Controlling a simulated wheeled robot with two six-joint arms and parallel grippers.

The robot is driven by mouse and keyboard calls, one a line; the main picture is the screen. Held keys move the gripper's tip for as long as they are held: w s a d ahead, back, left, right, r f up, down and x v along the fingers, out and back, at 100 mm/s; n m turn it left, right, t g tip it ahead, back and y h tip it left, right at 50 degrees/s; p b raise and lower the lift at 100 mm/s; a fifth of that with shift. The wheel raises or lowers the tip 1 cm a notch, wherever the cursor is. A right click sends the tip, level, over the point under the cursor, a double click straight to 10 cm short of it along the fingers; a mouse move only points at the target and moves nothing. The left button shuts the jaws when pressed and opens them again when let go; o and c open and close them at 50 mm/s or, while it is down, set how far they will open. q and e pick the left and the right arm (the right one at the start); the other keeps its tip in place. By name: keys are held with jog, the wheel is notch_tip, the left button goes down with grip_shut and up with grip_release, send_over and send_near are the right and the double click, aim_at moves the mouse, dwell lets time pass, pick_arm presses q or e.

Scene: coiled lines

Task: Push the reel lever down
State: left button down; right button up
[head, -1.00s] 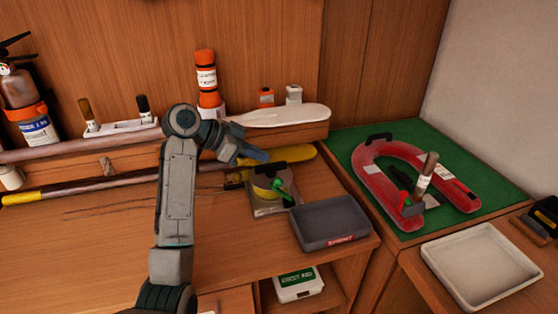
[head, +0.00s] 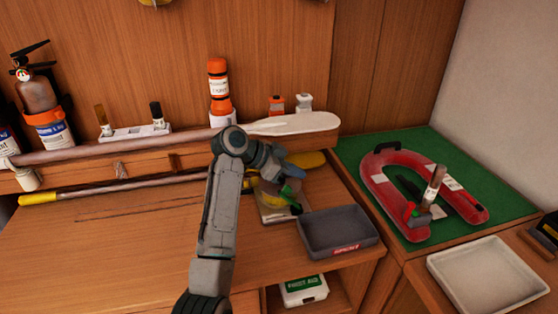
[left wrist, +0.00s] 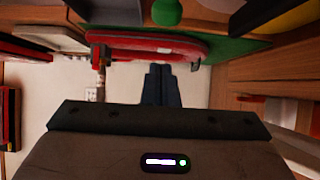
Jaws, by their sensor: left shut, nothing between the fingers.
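The reel (head: 271,201) is yellow on a pale metal base and stands on the wooden bench. Its green lever (head: 290,191) shows just below my left gripper. My left gripper (head: 294,171) is shut and empty, above the back of the reel, and its arm hides part of the reel. I cannot tell whether the fingertips touch the lever. In the left wrist view, the shut fingers (left wrist: 160,82) are at the middle, and a round green knob (left wrist: 167,12) shows at the top edge. My right gripper is not in view.
A dark grey tray (head: 338,238) stands right of the reel. A red horseshoe buoy (head: 382,190) lies on a green mat at the right, near a white tray (head: 484,277). A paddle (head: 292,124) lies along the back ledge. The bench left of my arm is mostly clear.

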aim_at(287, 186)
pick_arm(q)
jog(key=a+f, duration=0.1)
jog(key=f+p, duration=0.1)
jog(key=shift+s+a+f+p, duration=0.2)
jog(key=shift+a+f+p, duration=0.1)
jog(key=shift+a+f, duration=0.1)
jog(key=shift+s+a+f, duration=0.1)
jog(key=shift+a+f, duration=0.1)
jog(key=shift+d, duration=0.15)
